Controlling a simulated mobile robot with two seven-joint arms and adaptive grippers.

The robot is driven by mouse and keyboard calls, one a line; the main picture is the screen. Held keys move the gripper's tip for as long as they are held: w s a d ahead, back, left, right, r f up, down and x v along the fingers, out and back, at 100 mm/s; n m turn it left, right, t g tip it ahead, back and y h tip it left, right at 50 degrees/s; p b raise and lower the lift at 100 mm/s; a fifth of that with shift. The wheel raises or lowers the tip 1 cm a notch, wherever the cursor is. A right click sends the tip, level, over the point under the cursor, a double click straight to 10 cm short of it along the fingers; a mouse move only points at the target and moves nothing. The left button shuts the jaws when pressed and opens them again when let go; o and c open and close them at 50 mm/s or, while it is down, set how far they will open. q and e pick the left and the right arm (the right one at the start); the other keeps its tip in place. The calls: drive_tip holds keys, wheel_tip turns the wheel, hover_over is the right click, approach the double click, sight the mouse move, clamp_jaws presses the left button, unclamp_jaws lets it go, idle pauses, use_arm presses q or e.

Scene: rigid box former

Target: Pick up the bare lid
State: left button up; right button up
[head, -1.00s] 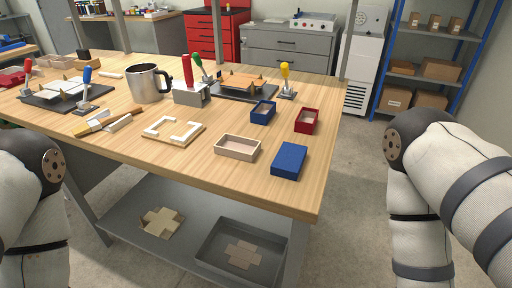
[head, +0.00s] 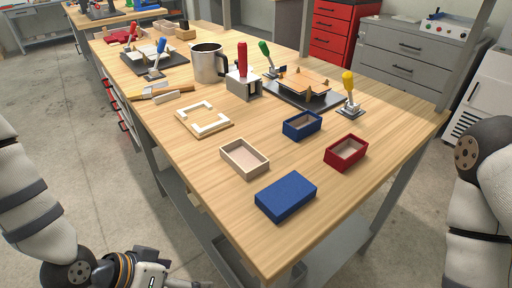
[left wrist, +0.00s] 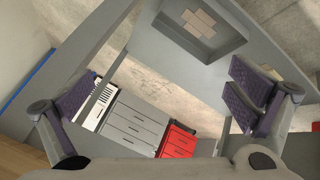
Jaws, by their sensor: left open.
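The bare lid, a shallow uncovered beige tray (head: 245,158), lies open side up on the wooden table near its front left edge. A covered blue box part (head: 286,196) lies closed side up in front of it to the right. My left gripper (left wrist: 165,100) is open and empty in the left wrist view. In the head view it is low at the bottom edge, off the table and below the lid, with its fingers mostly cut off. The lid is not seen in the left wrist view. My right gripper is out of view; only its arm shows.
Small open blue (head: 302,125) and red (head: 346,152) boxes stand to the lid's right. A white corner frame (head: 204,118), metal mug (head: 208,63) and toggle clamps stand farther back. Below the tabletop, a grey bin (left wrist: 199,51) holds a cardboard cross.

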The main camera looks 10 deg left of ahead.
use_arm(q)
drive_tip(key=w+r+m+t+h, duration=0.1)
drive_tip(key=w+r+t+h, duration=0.15)
drive_tip(key=w+r, duration=0.35)
drive_tip(key=m+t+h, duration=0.3)
drive_tip(key=m+t, duration=0.2)
approach(205, 180)
drive_tip(key=w+d+r, duration=0.3)
drive_tip(key=w, duration=0.1)
drive_tip(key=shift+g, duration=0.25)
drive_tip(key=b+x, duration=0.1)
drive_tip(key=x, duration=0.1)
drive_tip(key=f+b+x, duration=0.1)
drive_tip(key=x, duration=0.2)
drive_tip(key=shift+s+d, duration=0.15)
drive_tip(key=shift+m, duration=0.3)
drive_tip(key=x, duration=0.2)
drive_tip(key=b+x, duration=0.1)
drive_tip(key=x, duration=0.1)
drive_tip(key=r+x, duration=0.1)
drive_tip(key=x, duration=0.2)
drive_tip(key=shift+s+d+r, duration=0.1)
drive_tip(key=shift+d, duration=0.2)
drive_tip(key=shift+r, duration=0.1)
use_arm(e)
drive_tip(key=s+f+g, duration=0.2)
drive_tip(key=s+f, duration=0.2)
use_arm(q)
drive_tip(key=c, duration=0.9)
